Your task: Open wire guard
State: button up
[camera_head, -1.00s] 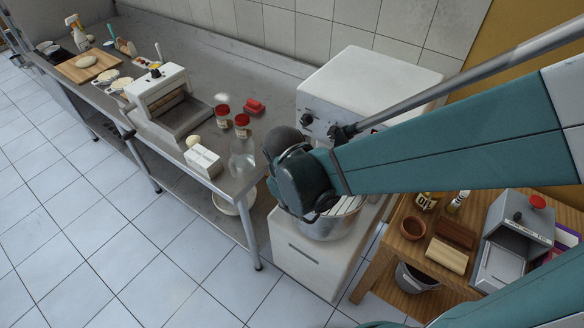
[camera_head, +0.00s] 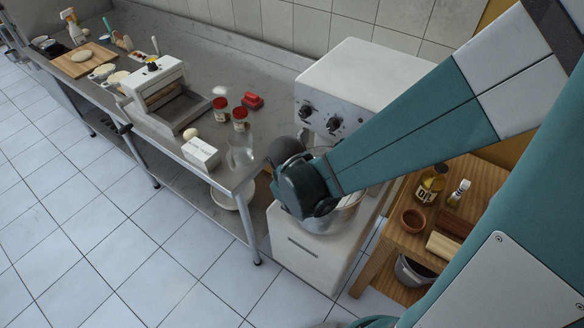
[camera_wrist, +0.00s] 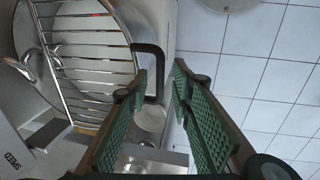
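The wire guard (camera_wrist: 90,50) is a set of shiny metal bars over the round steel bowl (camera_wrist: 62,12) of the mixer, at the upper left of the wrist view. A black U-shaped handle (camera_wrist: 161,66) sticks out from the guard's right side. My gripper (camera_wrist: 158,74) is open, its two green padded fingers apart. The handle's outer bar shows between the fingertips; contact cannot be made out. In the head view the white mixer (camera_head: 360,80) stands right of the steel table, its bowl (camera_head: 328,222) low at the front. My wrist and arm hide the fingers and most of the guard there.
The steel table (camera_head: 240,105) on the left carries a dough sheeter (camera_head: 165,92), red-lidded jars (camera_head: 240,119) and a white box (camera_head: 201,153). A wooden stand (camera_head: 480,180) with bowl and bottles is close on the right. The tiled floor (camera_head: 130,255) in front is clear.

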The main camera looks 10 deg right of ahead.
jog(key=shift+f, duration=0.55)
grip_shut()
jog(key=shift+d+r, duration=0.1)
jog(key=shift+r, duration=0.05)
